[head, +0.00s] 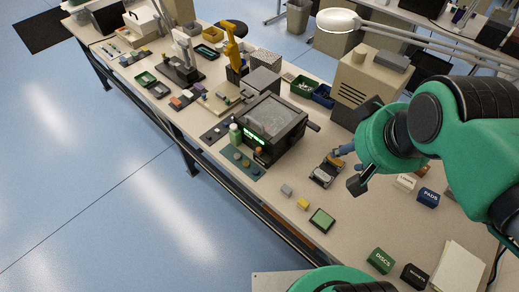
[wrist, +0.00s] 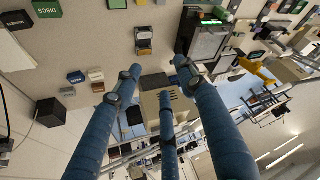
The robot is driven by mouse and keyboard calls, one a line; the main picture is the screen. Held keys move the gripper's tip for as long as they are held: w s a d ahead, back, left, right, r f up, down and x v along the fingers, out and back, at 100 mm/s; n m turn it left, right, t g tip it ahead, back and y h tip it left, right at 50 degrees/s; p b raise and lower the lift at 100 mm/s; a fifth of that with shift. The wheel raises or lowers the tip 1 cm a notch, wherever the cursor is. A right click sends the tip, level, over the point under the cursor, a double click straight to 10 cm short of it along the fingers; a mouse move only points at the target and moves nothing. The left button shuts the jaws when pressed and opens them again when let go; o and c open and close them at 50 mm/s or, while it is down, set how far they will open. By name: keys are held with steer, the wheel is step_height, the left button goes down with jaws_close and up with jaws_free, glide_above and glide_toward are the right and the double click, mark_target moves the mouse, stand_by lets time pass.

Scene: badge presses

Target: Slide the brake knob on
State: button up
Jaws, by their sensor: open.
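My gripper (head: 341,155) hangs over the right part of the bench, and its blue fingers are spread open and empty in the wrist view (wrist: 158,78). A small dark device with round pale pads (head: 322,174) lies on the bench just beside and below the fingertips. It also shows in the wrist view (wrist: 144,42), beyond the fingertips, with an orange-brown part. A dark boxy machine (head: 275,122) with a lit green display stands left of my gripper. No part is clear enough to be told as the brake knob. My fingers and palm hide some of the bench.
Grey (head: 286,190) and yellow (head: 303,204) blocks and a green-faced pad (head: 322,220) lie in front. Boxes marked DISCS (head: 381,261) and PADS (head: 428,197) stand at right.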

steer(key=shift+c, duration=0.2)
steer(key=shift+w+r, duration=0.1)
steer(key=c, duration=0.9)
steer(key=shift+w+a+r, duration=0.15)
steer(key=shift+w+r, duration=0.05)
steer(key=shift+w, duration=0.3)
jaws_close()
steer(key=w+a+f+n+g+p, duration=0.15)
steer(key=w+a, duration=0.25)
steer(key=w, duration=0.5)
steer(key=w+a+f+n+g+p, duration=0.1)
steer(key=w+a+n+g, duration=0.15)
steer(key=w, duration=0.55)
steer(key=w+a+f+n+g+p, duration=0.1)
steer(key=w+a+f+n, duration=0.1)
steer(key=w+a, duration=0.5)
steer(key=w+a+f+n+g+h, duration=0.1)
steer(key=w+a+f, duration=0.4)
steer(key=f, duration=0.4)
steer(key=w+a+f+n+g+h+p, duration=0.1)
steer(key=w+a+f, duration=0.3)
steer(key=f, duration=0.5)
steer(key=w+a+f+n+g+h+p, duration=0.1)
steer(key=w+a+f+n, duration=0.1)
steer(key=w+a+f, duration=0.3)
step_height(320, 180, down, 4)
steer(key=shift+w+a+f+n, duration=0.2)
steer(key=shift+w+a+n, duration=0.1)
steer(key=shift+a+n, duration=0.1)
steer(key=shift+d, duration=0.1)
